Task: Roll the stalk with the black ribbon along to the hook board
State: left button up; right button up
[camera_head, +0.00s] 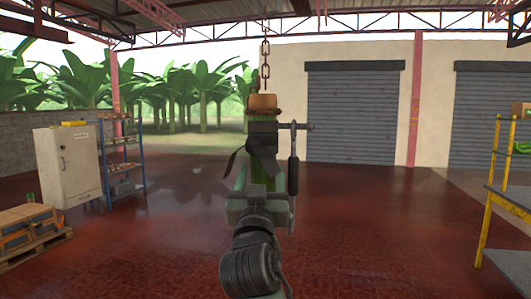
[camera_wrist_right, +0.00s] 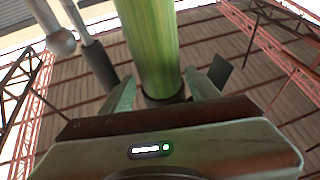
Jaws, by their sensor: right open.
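A thick green stalk (camera_head: 259,178) hangs upright from a chain in the middle of the head view, with a dark ribbon (camera_head: 263,158) around it and loose ends sticking out. My right gripper (camera_head: 257,196) is in front of its lower part and hides some of it. In the right wrist view the stalk (camera_wrist_right: 150,45) rises between the two spread fingers of the open right gripper (camera_wrist_right: 160,92), with a dark band at its lower end. I cannot tell whether the fingers touch it. My left gripper is not in view. I cannot make out a hook board.
The stalk hangs below a brown block (camera_head: 263,103) on a chain (camera_head: 265,62); a bar with a dark handle (camera_head: 293,175) is beside it. A white cabinet (camera_head: 68,165), blue shelf (camera_head: 121,160) and pallet (camera_head: 30,235) stand left, a yellow rack (camera_head: 489,195) right. Red floor between is clear.

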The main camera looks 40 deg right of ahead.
aim_at(262, 167)
jog(key=shift+r, duration=0.2)
jog(key=shift+w+d+r, duration=0.15)
jog(key=shift+r, duration=0.05)
jog(key=shift+p+x, duration=0.8)
jog(key=shift+x, duration=0.4)
jog(key=p+x, duration=0.1)
jog(key=x, duration=0.2)
jog(key=shift+w+d+r+p, duration=0.2)
jog(key=shift+r+p, duration=0.1)
jog(key=shift+w+d, duration=0.2)
jog(key=shift+w, duration=0.1)
jog(key=shift+w+d, duration=0.15)
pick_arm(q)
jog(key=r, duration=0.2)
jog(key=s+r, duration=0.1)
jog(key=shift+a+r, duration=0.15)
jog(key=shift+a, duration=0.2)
pick_arm(e)
grip_shut()
